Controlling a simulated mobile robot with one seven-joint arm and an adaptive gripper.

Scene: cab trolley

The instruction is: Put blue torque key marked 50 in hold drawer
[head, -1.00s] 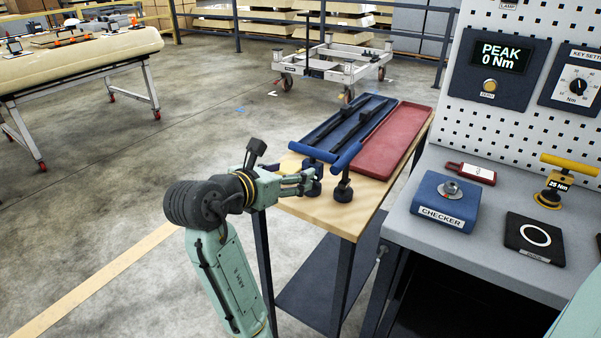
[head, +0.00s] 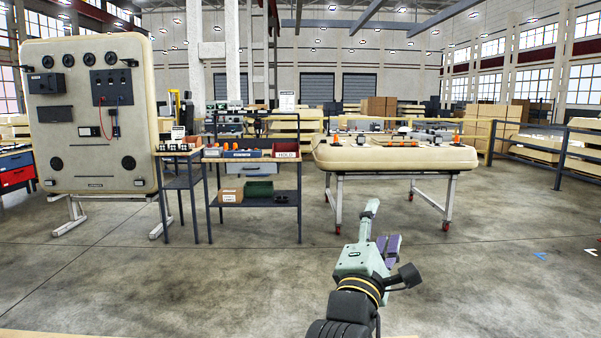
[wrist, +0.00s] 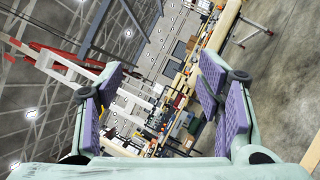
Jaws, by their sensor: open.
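My gripper (head: 379,236) is raised in front of me at the lower right of centre in the head view. In the wrist view my gripper (wrist: 160,95) has its purple-padded fingers wide apart with nothing between them. Across the floor, a red bin labelled HOLD (head: 286,155) stands on a workbench. A pale drawer front (head: 243,169) sits under the bench top, apparently shut. I cannot tell whether the HOLD label belongs to it. No blue torque key marked 50 shows in either current view.
The workbench (head: 212,158) has a lower shelf holding a green bin (head: 259,188) and a cardboard box (head: 232,195). A large cream panel (head: 88,110) stands left. A cream padded table on wheels (head: 400,160) stands right. Open concrete floor lies between.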

